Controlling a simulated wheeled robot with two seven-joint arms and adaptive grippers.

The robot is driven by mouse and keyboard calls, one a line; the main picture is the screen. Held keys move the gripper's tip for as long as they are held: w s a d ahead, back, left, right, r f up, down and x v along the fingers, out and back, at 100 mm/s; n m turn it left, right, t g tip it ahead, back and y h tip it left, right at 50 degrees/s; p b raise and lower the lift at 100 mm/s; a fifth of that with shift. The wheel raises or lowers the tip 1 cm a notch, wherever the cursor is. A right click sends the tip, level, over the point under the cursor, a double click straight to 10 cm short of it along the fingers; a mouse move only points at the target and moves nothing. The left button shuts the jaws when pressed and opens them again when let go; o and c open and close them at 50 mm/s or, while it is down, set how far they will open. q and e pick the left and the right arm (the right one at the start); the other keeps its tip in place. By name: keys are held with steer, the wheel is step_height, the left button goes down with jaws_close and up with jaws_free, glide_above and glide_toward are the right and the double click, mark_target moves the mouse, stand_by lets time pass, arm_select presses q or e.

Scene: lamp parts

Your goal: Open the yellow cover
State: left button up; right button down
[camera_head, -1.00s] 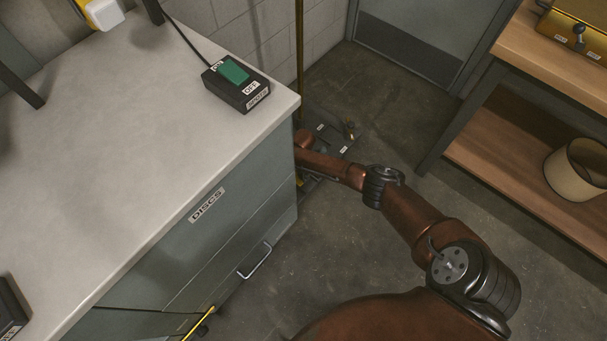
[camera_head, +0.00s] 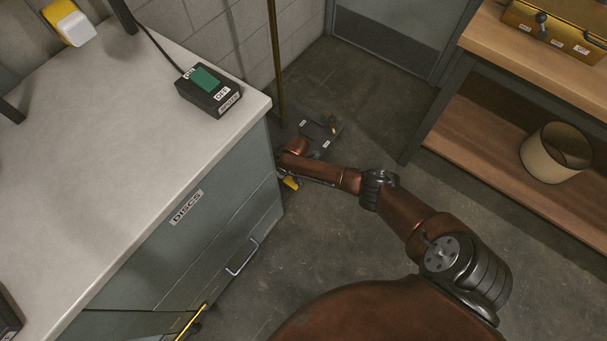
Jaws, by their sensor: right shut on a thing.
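A small yellow piece (camera_head: 291,183), which looks like part of the yellow cover, shows low beside the grey cabinet's far right corner, under my right wrist. My right arm reaches in from the right, down past the cabinet. My right gripper (camera_head: 285,178) is at this yellow piece and is shut on it; its fingers are mostly hidden by the wrist and the cabinet edge. How far the cover is open cannot be told. My left gripper is not in view.
The grey cabinet (camera_head: 225,215) with a white top fills the left; a switch box (camera_head: 209,92) sits on it. A dark floor plate (camera_head: 318,130) lies beyond my wrist. A wooden shelf (camera_head: 500,135) with a lampshade (camera_head: 556,153) stands right. The floor between is clear.

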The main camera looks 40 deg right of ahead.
steer(key=c, duration=1.7)
jaws_free()
steer(key=shift+c, duration=0.2)
steer(key=shift+r, duration=0.15)
step_height(320, 180, up, 12)
steer(key=shift+f, duration=0.2)
